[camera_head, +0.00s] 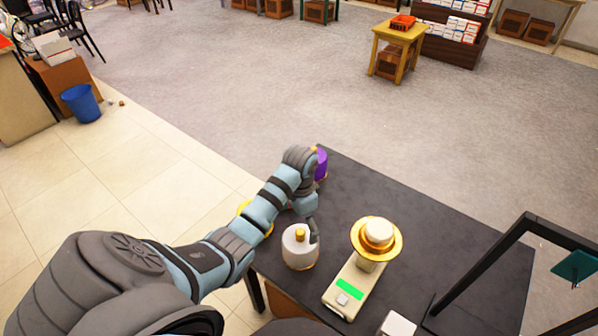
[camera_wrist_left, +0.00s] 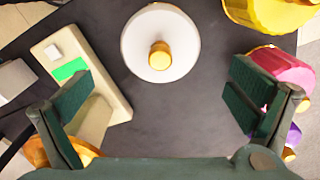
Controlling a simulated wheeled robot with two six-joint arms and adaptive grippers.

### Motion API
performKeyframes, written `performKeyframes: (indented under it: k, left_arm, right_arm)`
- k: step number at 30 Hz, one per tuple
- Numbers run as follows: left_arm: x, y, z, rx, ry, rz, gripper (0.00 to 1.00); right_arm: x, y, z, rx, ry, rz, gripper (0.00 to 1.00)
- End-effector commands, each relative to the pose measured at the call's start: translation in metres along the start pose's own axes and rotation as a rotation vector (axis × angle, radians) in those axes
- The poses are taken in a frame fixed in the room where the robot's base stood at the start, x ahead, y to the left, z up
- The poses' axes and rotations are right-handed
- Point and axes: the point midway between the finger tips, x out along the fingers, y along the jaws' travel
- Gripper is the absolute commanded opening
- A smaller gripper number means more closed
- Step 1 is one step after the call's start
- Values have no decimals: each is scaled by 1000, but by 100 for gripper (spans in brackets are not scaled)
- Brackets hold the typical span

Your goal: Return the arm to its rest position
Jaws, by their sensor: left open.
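My left arm reaches in from the left over the dark table (camera_head: 400,205). My left gripper (camera_head: 312,232) hangs beside a white round canister with a gold knob (camera_head: 299,247). In the left wrist view, its two green-padded fingers are spread wide with nothing between them (camera_wrist_left: 160,108). There the white canister (camera_wrist_left: 160,43) sits just beyond the fingers, apart from them. My right gripper is not seen.
A scale with a green display (camera_head: 350,288) carries a gold-rimmed white piece (camera_head: 376,238). A purple item (camera_head: 320,163) and a yellow item (camera_head: 262,220) are partly hidden by my arm. A pink item (camera_wrist_left: 282,68) shows at right in the wrist view. A black frame (camera_head: 483,262) stands right.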

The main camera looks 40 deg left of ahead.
Motion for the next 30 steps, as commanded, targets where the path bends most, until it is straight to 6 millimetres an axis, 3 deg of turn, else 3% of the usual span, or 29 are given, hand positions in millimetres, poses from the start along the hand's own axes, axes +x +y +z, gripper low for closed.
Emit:
performKeyframes:
  k: [11,14,21,26,30]
  left_arm:
    - [1,0,0,0,0,0,100]
    - [11,9,9,-6,5,-14,100]
    - [46,70,72,-79,99,-98,100]
    - [41,107,115,-153,179,-126,100]
    - [25,130,145,-219,240,-138,100]
  right_arm:
    - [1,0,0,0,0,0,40]
    - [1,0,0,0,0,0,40]
    - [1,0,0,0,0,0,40]
    - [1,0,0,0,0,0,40]
    - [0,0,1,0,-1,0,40]
